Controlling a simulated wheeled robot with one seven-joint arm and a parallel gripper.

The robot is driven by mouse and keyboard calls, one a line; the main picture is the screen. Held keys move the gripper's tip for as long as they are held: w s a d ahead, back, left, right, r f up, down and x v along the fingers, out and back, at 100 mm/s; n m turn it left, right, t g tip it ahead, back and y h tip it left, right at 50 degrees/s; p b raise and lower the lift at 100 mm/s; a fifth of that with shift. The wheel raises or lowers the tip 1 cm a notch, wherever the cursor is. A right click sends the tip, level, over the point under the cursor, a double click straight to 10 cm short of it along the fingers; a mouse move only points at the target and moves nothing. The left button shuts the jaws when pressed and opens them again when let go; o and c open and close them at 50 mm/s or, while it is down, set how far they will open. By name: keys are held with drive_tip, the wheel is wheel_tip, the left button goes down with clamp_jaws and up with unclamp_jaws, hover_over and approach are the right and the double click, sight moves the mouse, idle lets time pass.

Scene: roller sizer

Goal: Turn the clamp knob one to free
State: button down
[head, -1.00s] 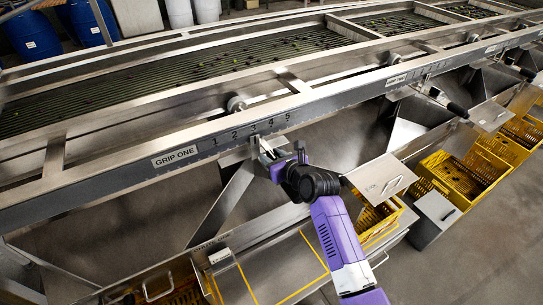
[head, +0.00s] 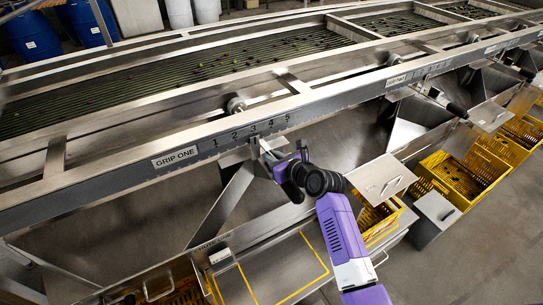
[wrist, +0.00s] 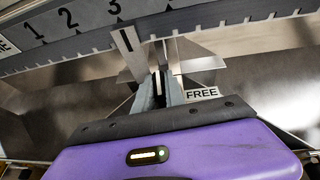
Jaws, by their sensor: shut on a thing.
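A FREE label (wrist: 202,93) is just to the right of the fingers. My gripper (wrist: 159,92) is shut on the knob; in the head view my gripper (head: 264,150) reaches it under the rail near the 4. A pointer plate with a dark line (wrist: 127,42) hangs at the scale just above. The knob's exact angle cannot be told.
The long steel rail (head: 110,180) runs just above my gripper. Steel chutes lie below it, with a tray lid (head: 380,180) to the right of my arm. Yellow crates (head: 450,178) stand farther right. Open grey floor (head: 500,230) is at the lower right.

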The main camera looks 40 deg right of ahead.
drive_tip(key=n+y, duration=0.2)
drive_tip(key=n+y+p, duration=0.1)
drive_tip(key=n+y, duration=0.1)
drive_tip(key=y, duration=0.1)
drive_tip(key=shift+w+d+r, duration=0.1)
drive_tip(key=shift+d+r, duration=0.05)
drive_tip(key=n+g+y, duration=0.1)
drive_tip(key=n+y, duration=0.3)
drive_tip(key=shift+g+b, duration=0.3)
drive_tip(key=n+g+y+b, duration=0.2)
drive_tip(key=n+y+b, duration=0.1)
drive_tip(key=n+g+y+b, duration=0.1)
drive_tip(key=shift+f+n, duration=0.3)
drive_tip(key=shift+f, duration=0.05)
drive_tip(key=n+g+y+b, duration=0.1)
drive_tip(key=n+g+b, duration=0.1)
drive_tip(key=g+b, duration=0.1)
drive_tip(key=shift+r+n+y+b, duration=0.1)
drive_tip(key=shift+n+y+b, duration=0.3)
drive_tip(key=shift+b, duration=0.45)
drive_tip(key=shift+g, duration=0.3)
drive_tip(key=c, duration=1.4)
unclamp_jaws()
drive_tip(key=shift+r, duration=0.1)
